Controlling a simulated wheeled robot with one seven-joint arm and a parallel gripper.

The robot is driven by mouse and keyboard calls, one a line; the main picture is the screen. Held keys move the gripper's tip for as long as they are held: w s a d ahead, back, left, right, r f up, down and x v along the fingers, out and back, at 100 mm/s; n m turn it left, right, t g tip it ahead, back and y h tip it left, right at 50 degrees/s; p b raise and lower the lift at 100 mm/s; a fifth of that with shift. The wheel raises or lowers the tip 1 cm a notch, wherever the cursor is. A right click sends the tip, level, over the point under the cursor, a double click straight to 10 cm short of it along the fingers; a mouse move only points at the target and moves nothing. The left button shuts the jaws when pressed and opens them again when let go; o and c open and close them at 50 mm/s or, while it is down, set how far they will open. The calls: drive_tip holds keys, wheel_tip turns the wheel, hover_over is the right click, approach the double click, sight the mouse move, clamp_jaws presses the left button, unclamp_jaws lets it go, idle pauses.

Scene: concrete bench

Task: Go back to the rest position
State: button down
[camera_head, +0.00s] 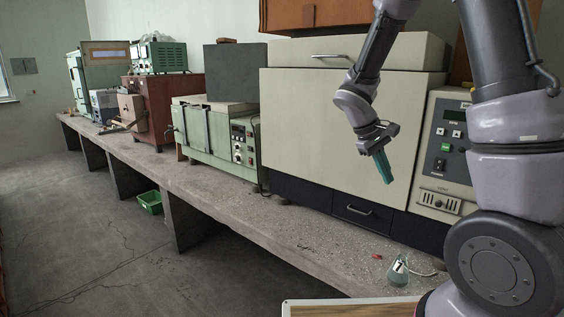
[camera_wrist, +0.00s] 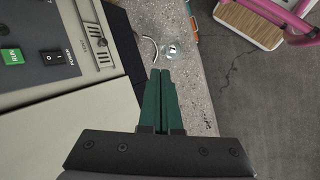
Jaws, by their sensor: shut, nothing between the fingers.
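My gripper (camera_head: 384,166) hangs in the air in front of the large cream oven (camera_head: 320,120), above the concrete bench (camera_head: 215,187). Its green fingers point down and are shut with nothing between them. In the wrist view my gripper (camera_wrist: 160,75) shows its two fingers side by side, over the bench edge beside the oven's front. A small flask with a dark label (camera_head: 398,272) stands on the bench below and to the right of the gripper; it also shows beyond the fingertips in the wrist view (camera_wrist: 171,50).
A control panel (camera_head: 447,150) adjoins the oven. A green instrument (camera_head: 205,135) and other old equipment line the bench to the left. A wooden-topped surface (camera_head: 350,308) is at the bottom. A green crate (camera_head: 150,202) lies on the floor. The air left of the gripper is free.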

drive_tip(key=s+a+r+m+t+y, duration=0.1)
drive_tip(key=s+r+m+t+y, duration=0.2)
drive_tip(key=s+r, duration=0.4)
drive_tip(key=s+a+r+m+t+y, duration=0.2)
drive_tip(key=s+r+m+t+y, duration=0.2)
drive_tip(key=s+r, duration=0.4)
wheel_tip(320, 180, up, 6)
drive_tip(key=shift+s+a+f+m+y, duration=0.15)
drive_tip(key=shift+m+y, duration=0.15)
drive_tip(key=shift+m, duration=0.5)
